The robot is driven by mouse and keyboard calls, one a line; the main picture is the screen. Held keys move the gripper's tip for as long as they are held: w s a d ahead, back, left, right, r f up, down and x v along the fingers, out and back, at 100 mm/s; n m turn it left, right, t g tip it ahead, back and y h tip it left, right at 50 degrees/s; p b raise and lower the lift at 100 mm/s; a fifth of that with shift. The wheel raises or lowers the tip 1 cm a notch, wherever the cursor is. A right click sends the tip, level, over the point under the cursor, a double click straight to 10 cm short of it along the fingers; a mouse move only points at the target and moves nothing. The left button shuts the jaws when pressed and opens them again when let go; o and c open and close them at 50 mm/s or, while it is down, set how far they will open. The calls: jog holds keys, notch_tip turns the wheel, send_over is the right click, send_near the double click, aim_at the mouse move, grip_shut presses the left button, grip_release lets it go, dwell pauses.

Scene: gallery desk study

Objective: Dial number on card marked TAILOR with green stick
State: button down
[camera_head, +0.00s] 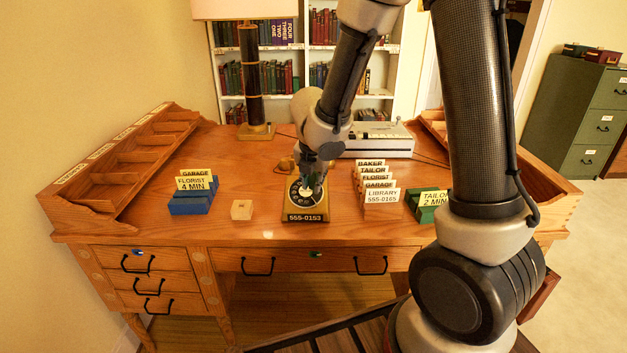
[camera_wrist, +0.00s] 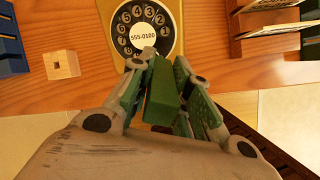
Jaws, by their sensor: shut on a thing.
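My gripper (camera_wrist: 160,85) is shut on the green stick (camera_wrist: 163,98), directly above the telephone. The black rotary dial (camera_wrist: 145,28) has a white centre label reading 555-0100. The stick's far end is by the dial's lower edge in the wrist view; I cannot tell whether it touches. In the head view the telephone (camera_head: 306,217) has a yellowish base and a front plate reading 555-0153, and my gripper hides part of the dial. The TAILOR card (camera_head: 372,170) stands second from the back in the wooden card rack (camera_head: 383,212); its number is hidden by cards in front.
A LIBRARY 555-0165 card (camera_head: 382,196) fronts the rack. A blue holder (camera_head: 190,206) bears a FLORIST 4 MIN card; a green holder (camera_head: 426,213) bears TAILOR 2 MIN. A small wooden block (camera_head: 242,210) with a square hole stands left of the telephone. A lamp (camera_head: 252,85) stands behind.

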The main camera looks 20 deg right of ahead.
jog(key=shift+w+r, duration=0.1)
jog(key=shift+r, duration=2.9)
